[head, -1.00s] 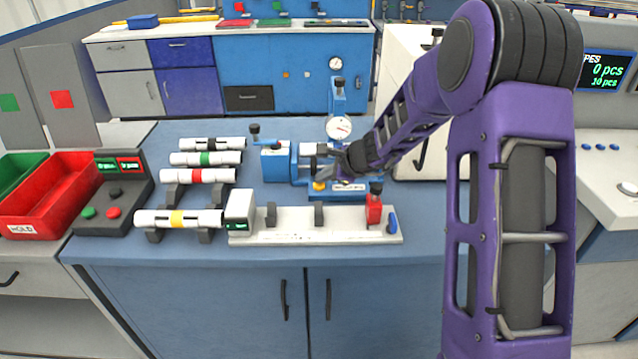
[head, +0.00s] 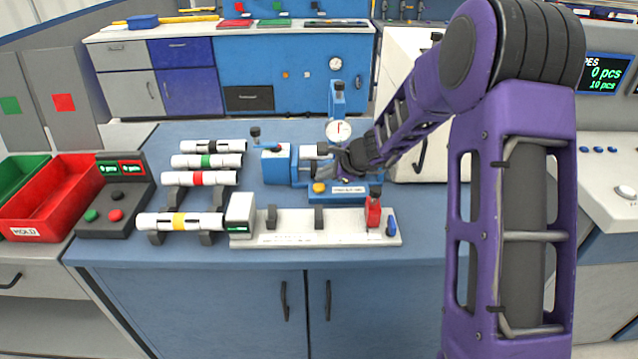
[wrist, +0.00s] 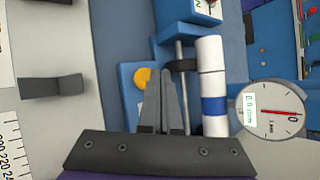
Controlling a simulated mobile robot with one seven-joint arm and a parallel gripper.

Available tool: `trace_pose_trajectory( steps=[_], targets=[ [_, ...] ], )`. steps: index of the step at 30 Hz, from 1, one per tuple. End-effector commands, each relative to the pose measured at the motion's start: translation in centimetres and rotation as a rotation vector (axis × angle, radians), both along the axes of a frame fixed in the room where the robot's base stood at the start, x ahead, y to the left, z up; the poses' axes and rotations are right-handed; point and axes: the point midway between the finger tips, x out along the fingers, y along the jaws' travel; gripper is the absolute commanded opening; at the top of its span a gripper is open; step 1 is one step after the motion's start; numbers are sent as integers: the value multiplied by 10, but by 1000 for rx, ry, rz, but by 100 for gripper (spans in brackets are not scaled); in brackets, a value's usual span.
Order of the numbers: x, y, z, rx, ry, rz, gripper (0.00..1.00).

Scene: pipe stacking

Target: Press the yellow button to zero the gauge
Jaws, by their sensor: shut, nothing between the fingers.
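The yellow button (head: 319,187) sits on the blue base of the gauge stand. It also shows in the wrist view (wrist: 142,77), just left of the fingertips. My gripper (head: 331,174) is shut and empty; its tips (wrist: 160,73) are close beside the button. I cannot tell whether they touch it. The round white gauge (head: 338,131) stands above the base. In the wrist view the gauge (wrist: 270,110) has its red needle at the 0 mark; its small display is hard to read. A white pipe with a blue band (wrist: 214,107) lies in the stand.
Several banded white pipes (head: 199,178) lie on a rack at left. A white measuring rail (head: 295,228) runs along the bench front. Red (head: 65,205) and green bins stand far left. A white cabinet (head: 400,100) is behind my arm.

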Motion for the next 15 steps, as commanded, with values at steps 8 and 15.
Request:
trace_pose_trajectory(
  steps=[8,15],
  targets=[
    [0,0,0,-1,0,1,0],
    [0,0,17,-1,-1,1,0]
  ],
)
